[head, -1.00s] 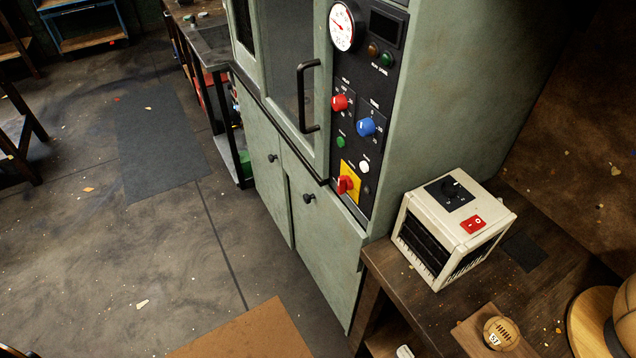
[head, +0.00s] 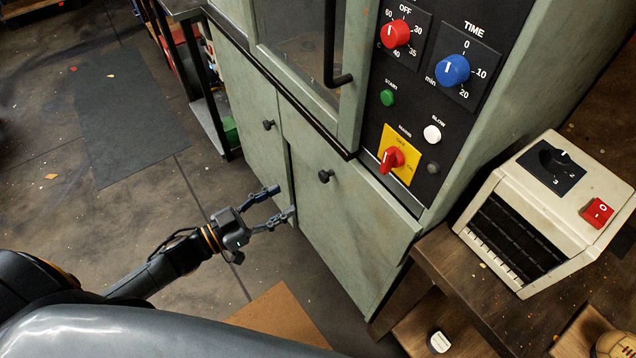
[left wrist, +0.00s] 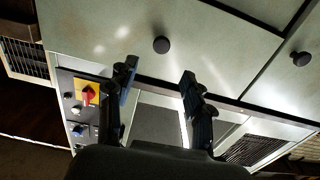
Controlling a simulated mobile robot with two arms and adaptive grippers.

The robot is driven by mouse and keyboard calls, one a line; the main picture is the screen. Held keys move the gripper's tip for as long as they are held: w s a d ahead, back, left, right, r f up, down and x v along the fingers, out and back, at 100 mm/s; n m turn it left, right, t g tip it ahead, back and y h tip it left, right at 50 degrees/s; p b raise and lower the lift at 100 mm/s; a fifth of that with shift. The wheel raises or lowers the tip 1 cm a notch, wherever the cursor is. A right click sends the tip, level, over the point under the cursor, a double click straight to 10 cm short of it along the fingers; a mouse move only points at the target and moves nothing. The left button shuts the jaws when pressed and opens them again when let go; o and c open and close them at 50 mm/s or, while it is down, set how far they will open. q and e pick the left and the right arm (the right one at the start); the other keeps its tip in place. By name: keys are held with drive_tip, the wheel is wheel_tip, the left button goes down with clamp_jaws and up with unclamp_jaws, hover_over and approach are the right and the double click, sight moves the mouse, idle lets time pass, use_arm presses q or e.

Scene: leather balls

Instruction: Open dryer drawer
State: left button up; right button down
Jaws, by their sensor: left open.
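The dryer is a pale green cabinet with two lower fronts, each with a round black knob. The right front (head: 350,235) has its knob (head: 325,176) near its top edge, and the left front (head: 235,100) has the other knob (head: 268,125). Both fronts look closed. My left gripper (head: 283,201) is open and empty in front of the cabinet, left of and below the right knob in the head view. In the left wrist view the nearer knob (left wrist: 161,45) shows beyond the open fingers (left wrist: 157,73), apart from them. My right gripper is out of view.
A long black handle (head: 337,45) sits on the upper door, beside a control panel (head: 405,112) with a yellow-backed red switch. A cream heater box (head: 550,200) stands on a wooden bench at the right. Floor left of the cabinet is mostly clear.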

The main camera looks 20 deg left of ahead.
sight(321, 178)
use_arm(q)
drive_tip(key=b+x, duration=0.2)
drive_tip(key=x, duration=0.8)
drive_tip(key=shift+a+f, duration=0.1)
drive_tip(key=shift+w+d, duration=0.3)
drive_tip(key=shift+w, duration=0.15)
drive_tip(key=c, duration=0.9)
clamp_jaws()
